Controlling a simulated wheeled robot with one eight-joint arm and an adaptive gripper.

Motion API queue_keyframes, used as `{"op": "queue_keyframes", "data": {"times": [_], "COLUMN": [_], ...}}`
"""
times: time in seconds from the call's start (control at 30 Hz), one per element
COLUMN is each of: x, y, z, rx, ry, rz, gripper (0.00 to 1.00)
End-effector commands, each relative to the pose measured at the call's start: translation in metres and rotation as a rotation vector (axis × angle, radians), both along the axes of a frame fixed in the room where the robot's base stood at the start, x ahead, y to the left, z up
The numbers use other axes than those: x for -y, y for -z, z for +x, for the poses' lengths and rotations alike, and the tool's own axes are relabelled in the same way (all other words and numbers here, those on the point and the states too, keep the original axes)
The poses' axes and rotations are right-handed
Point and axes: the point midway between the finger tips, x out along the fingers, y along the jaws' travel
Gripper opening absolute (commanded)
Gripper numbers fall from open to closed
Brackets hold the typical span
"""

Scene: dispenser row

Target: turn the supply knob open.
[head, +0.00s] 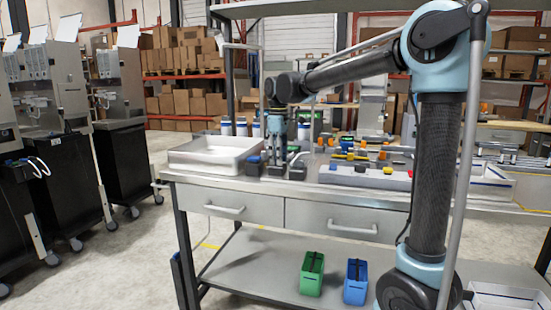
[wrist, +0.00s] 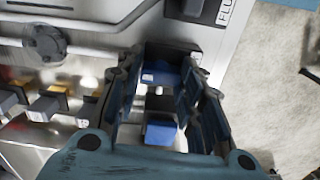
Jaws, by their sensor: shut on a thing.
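My gripper (wrist: 163,62) reaches down over the left part of the steel bench in the head view (head: 277,160). In the wrist view its two dark finger linkages close in around a blue knob (wrist: 166,75), which appears to be the supply knob. The fingers are shut on it and hide its sides. A second blue block (wrist: 160,132) shows lower between the linkages. In the head view the gripper hides the knob, and small dark blocks with blue tops (head: 254,164) stand beside it. How far the knob is turned cannot be told.
A white tray (head: 205,164) lies left of the gripper. A grey strip with coloured buttons (head: 365,178) and yellow-orange fittings stand to the right. A pipe with a round grey fitting (wrist: 47,42) runs beside the fingers. Green (head: 312,275) and blue (head: 355,283) containers stand on the lower shelf.

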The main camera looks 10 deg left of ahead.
Motion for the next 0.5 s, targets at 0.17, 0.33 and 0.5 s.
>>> {"op": "queue_keyframes", "data": {"times": [0.17,0.33,0.5], "x": [0.0039,0.0044,0.0048], "y": [0.0004,0.0003,0.0003], "z": [0.0016,0.0021,0.0024], "rx": [0.003,0.003,0.003], "ry": [-0.054,-0.077,-0.08], "rz": [-0.007,-0.008,-0.008], "gripper": [0.11,0.11,0.11]}}
